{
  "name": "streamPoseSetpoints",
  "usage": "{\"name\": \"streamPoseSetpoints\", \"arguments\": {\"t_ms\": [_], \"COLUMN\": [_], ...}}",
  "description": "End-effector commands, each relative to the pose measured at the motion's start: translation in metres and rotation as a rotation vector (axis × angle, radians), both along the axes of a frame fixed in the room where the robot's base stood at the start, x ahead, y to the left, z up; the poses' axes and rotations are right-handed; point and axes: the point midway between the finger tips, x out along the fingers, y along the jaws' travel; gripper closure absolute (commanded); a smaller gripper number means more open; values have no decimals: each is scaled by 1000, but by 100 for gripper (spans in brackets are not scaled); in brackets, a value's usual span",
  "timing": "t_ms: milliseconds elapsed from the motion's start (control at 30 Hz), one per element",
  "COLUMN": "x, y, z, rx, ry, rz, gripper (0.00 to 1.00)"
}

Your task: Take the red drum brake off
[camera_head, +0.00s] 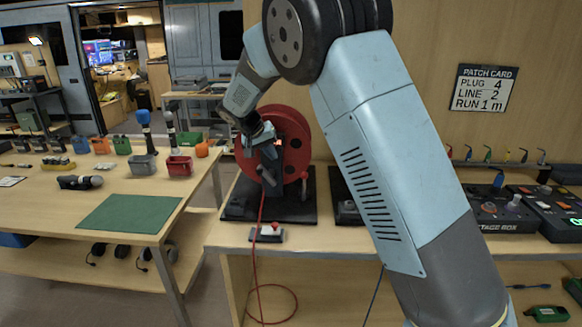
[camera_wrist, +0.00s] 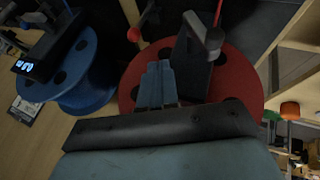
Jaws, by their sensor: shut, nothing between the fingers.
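The red drum (camera_head: 291,146) stands upright on a black base (camera_head: 297,203) on the bench. It also fills the middle of the wrist view (camera_wrist: 236,72). My gripper (camera_head: 264,140) is in front of the drum's upper left part. In the wrist view its blue fingers (camera_wrist: 156,80) are together and empty, beside the bracket. A red cable (camera_head: 260,230) hangs from the drum.
A blue drum (camera_wrist: 72,72) is beside the red one in the wrist view. A small box with a red button (camera_head: 268,232) is at the bench's front edge. Control boxes (camera_head: 505,211) are at right.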

Motion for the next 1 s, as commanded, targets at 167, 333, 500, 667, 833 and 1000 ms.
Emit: {"name": "streamPoseSetpoints", "arguments": {"t_ms": [167, 333, 500, 667, 833, 1000], "x": [7, 20, 32, 43, 46, 48], "y": [-7, -19, -31, -43, -65, -75], "z": [-15, -39, -64, -84, -86, -88], "rx": [-2, -3, -3, -1, 0, 0], "ry": [2, 2, 2, 2, 1, 1], "rz": [-2, -2, -2, -4, -4, -1], "gripper": [100, 100, 100, 100, 100, 100]}}
